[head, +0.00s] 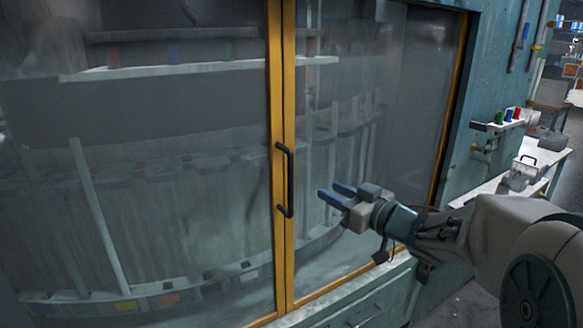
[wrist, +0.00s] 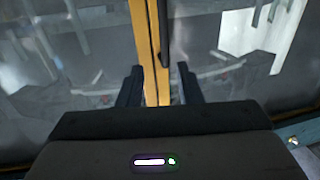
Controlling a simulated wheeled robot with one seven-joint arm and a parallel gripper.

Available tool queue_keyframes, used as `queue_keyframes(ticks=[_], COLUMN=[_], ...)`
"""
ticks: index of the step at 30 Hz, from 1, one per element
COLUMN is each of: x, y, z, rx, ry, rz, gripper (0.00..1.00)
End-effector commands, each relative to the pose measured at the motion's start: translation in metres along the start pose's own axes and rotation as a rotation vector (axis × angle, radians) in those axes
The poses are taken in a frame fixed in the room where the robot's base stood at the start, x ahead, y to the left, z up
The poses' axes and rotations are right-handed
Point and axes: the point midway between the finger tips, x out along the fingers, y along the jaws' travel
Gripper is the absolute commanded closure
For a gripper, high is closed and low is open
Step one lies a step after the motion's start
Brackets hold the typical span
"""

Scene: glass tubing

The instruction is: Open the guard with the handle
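The guard is a pair of glass panels (head: 190,165) in yellow frames on a teal cabinet. A dark vertical bar handle (head: 290,180) is fixed to the yellow centre post. My gripper (head: 335,196) is open, a little to the right of the handle and apart from it in the head view. In the wrist view its two dark fingers (wrist: 159,85) stand either side of the yellow post (wrist: 150,60), and the handle (wrist: 163,30) shows beyond the fingertips, slightly right of the middle. Nothing is between the fingers that I can see touching them.
A ledge with drawers (head: 365,305) runs below the glass. At the right, a white bench (head: 500,188) holds a small basket, and a shelf above holds coloured spools (head: 508,115). Shelves and rods show dimly behind the glass.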

Motion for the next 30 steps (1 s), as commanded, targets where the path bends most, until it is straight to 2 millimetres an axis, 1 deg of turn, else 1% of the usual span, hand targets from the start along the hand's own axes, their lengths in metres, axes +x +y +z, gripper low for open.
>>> queue_keyframes(ticks=[4,8,15,21,25,30], x=[0.008,0.027,0.079,0.116,0.130,0.138], y=[-0.004,-0.005,-0.006,-0.008,-0.007,-0.007], z=[-0.002,-0.003,-0.004,-0.003,-0.003,-0.003], rx=[0.007,0.008,0.008,0.007,0.007,0.005], ry=[0.008,0.008,0.007,0.007,0.008,0.008], rz=[-0.031,-0.032,-0.031,-0.030,-0.027,-0.027], gripper=[0.68,0.68,0.68,0.68,0.68,0.68])
